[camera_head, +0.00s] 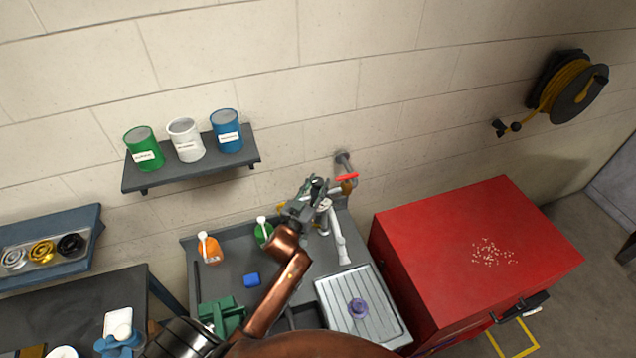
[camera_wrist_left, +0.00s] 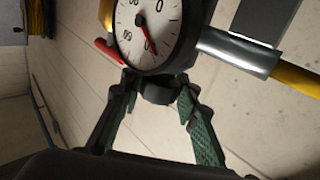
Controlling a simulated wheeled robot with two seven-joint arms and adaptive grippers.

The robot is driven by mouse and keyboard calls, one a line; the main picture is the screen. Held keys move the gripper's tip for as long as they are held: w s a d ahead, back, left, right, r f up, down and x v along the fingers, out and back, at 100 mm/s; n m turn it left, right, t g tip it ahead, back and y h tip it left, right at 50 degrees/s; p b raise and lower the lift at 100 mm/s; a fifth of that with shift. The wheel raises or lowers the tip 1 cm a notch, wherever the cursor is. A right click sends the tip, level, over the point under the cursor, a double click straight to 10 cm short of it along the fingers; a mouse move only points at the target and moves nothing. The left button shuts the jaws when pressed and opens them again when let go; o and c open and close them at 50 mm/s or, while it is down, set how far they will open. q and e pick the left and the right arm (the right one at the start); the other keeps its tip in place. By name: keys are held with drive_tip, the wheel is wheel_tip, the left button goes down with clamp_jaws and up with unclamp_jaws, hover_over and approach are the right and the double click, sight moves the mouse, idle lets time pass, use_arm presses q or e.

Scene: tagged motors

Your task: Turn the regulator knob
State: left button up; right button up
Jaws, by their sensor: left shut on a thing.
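The regulator shows in the left wrist view as a round white gauge (camera_wrist_left: 148,34) with a red needle, and a black knob (camera_wrist_left: 158,89) sits just below it. My left gripper (camera_wrist_left: 160,100) has its green-padded fingers on either side of the knob and is shut on it. In the head view my left gripper (camera_head: 315,190) is at the wall pipe above the sink bench. A red valve handle (camera_head: 346,177) is just right of it. The knob is hidden behind the gripper there. My right gripper is not in view.
The sink bench (camera_head: 225,262) holds an orange bottle (camera_head: 208,250), a green bottle (camera_head: 263,233) and a white faucet (camera_head: 338,240). A shelf (camera_head: 190,172) with three cans is on the wall at left. A red cabinet (camera_head: 450,235) stands at right.

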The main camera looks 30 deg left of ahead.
use_arm(q)
drive_tip(key=shift+m+h+p, duration=0.45)
drive_tip(key=shift+m+h, duration=0.05)
drive_tip(key=shift+h, duration=0.2)
drive_tip(key=o, duration=1.2)
drive_tip(key=shift+w, duration=0.1)
drive_tip(key=shift+c, duration=0.2)
drive_tip(key=s, duration=1.2)
drive_tip(key=shift+s+d, duration=0.1)
